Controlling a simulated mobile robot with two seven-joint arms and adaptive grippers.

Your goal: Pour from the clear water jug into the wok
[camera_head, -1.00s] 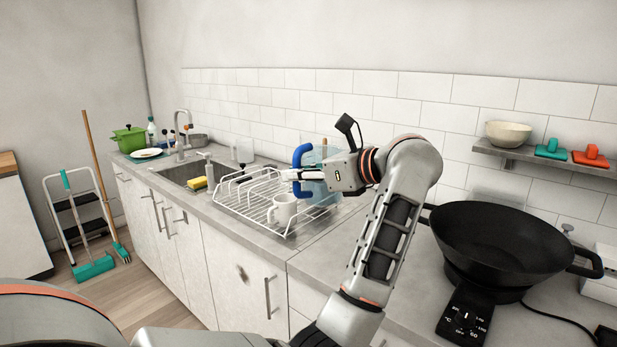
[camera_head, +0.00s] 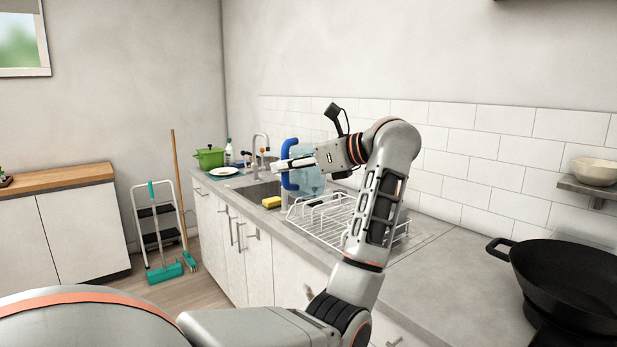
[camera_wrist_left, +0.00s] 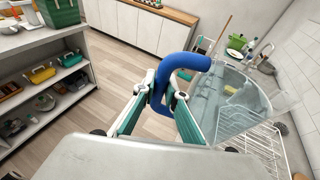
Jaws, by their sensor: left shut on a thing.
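The clear water jug (camera_head: 309,181) has a bluish see-through body and a thick blue handle (camera_head: 286,166). My left gripper (camera_head: 284,164) is shut on the handle and holds the jug up, apparently clear of the counter. In the left wrist view, the fingers (camera_wrist_left: 163,98) close on the blue handle (camera_wrist_left: 186,61), with the clear jug body (camera_wrist_left: 222,104) to the right. The black wok (camera_head: 573,284) is at the right edge of the head view, partly cut off, well away from the jug. My right gripper is not in view.
The white wire rack (camera_head: 400,236) stands on the counter below the jug and my arm. The sink (camera_head: 258,193) with a yellow sponge (camera_head: 271,202) lies beyond. Bare counter (camera_head: 455,265) lies between rack and wok. A shelf with a bowl (camera_head: 594,171) hangs above the wok.

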